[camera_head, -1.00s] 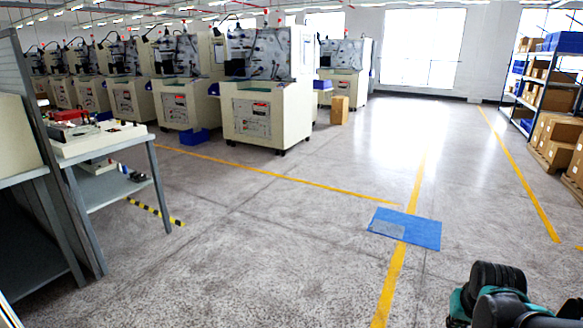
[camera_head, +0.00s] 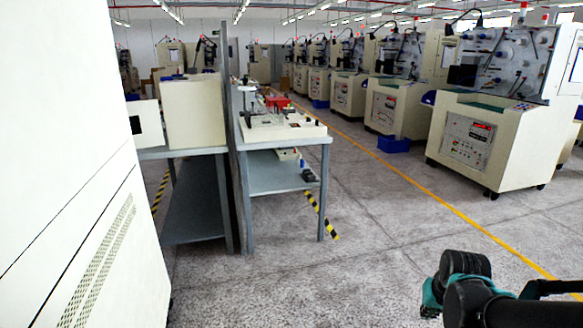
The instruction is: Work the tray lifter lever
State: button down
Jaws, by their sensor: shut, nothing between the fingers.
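I cannot make out a tray lifter or its lever in this view. Any such part on the winding machines at the right, such as the nearest one (camera_head: 475,140), is too small to tell. Part of my black and teal arm shows at the bottom right corner, above the floor. The fingers of my gripper do not show.
A tall cream cabinet (camera_head: 75,190) fills the left edge, close by. Beyond it stands a grey workbench (camera_head: 285,180) with a white board and small parts. A blue bin (camera_head: 393,145) sits on the floor by the machines. The grey floor (camera_head: 370,240) between is clear.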

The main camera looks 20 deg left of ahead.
aim_at(198, 46)
jog(key=i+j+u, duration=0.2)
jog(key=u, duration=0.2)
jog(key=i+u, duration=0.85)
jog(key=i+l+u, duration=0.1)
jog(key=u, duration=0.35)
jog(key=i+j+u, duration=0.15)
jog(key=i, duration=0.2)
jog(key=i+u, duration=0.15)
jog(key=i, duration=0.25)
jog(key=k+j, duration=0.1)
jog(key=k, duration=0.6)
jog(key=z, duration=7)
